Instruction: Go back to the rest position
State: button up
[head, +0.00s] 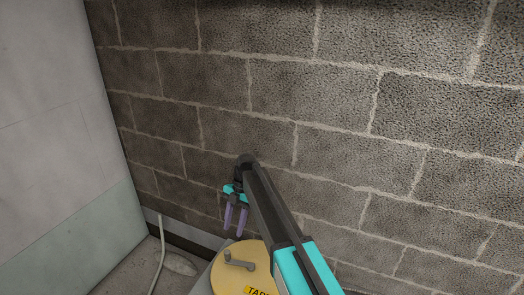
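My gripper (233,230) hangs from the end of my arm in the middle of the head view, pointing down. Its two purple fingers are apart, with a gap between them and nothing seen in it. A yellow round reel (226,272) with a grey crank handle (239,263) sits below the gripper at the bottom of the view. The fingers appear above the reel's far edge; I cannot tell the exact distance. My arm hides the reel's right side, and the frame's bottom edge cuts it off.
A grey block wall (330,90) fills the back and right. A pale wall (50,130) with a greenish lower band stands at left. A thin pale conduit (162,250) rises from the floor near the corner, beside a flat grey patch (181,264). Little floor shows.

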jog(key=s+d+f+m, duration=0.2)
jog(key=d+f+m, duration=0.1)
jog(key=d+m, duration=0.2)
jog(key=s+d+f+m+t, duration=0.1)
jog(key=d+f+m, duration=0.2)
jog(key=d+m, duration=0.2)
jog(key=s+d+f+m+t, duration=0.1)
jog(key=d+f+m, duration=0.3)
jog(key=d, duration=0.4)
jog(key=shift+s+d+f+m, duration=0.1)
jog(key=shift+s+d+m, duration=0.15)
jog(key=shift+s, duration=0.2)
jog(key=shift+s+d+m, duration=0.1)
jog(key=shift+s+m, duration=0.15)
jog(key=shift+s, duration=0.15)
jog(key=s+d+f+m+t+h, duration=0.1)
jog(key=s+d+f+m, duration=0.2)
jog(key=s+d+m, duration=0.35)
jog(key=s+d+f+m+t+h, duration=0.1)
jog(key=s+d+f+m, duration=0.25)
jog(key=d+m, duration=0.55)
jog(key=s+f+g+p, duration=0.2)
jog(key=s+p, duration=0.3)
jog(key=s, duration=0.7)
jog(key=s+f+g+p, duration=0.3)
jog(key=s+f+p, duration=0.2)
jog(key=s, duration=0.8)
jog(key=shift+s+d+g+p, duration=0.2)
jog(key=shift+s+g+p, duration=0.1)
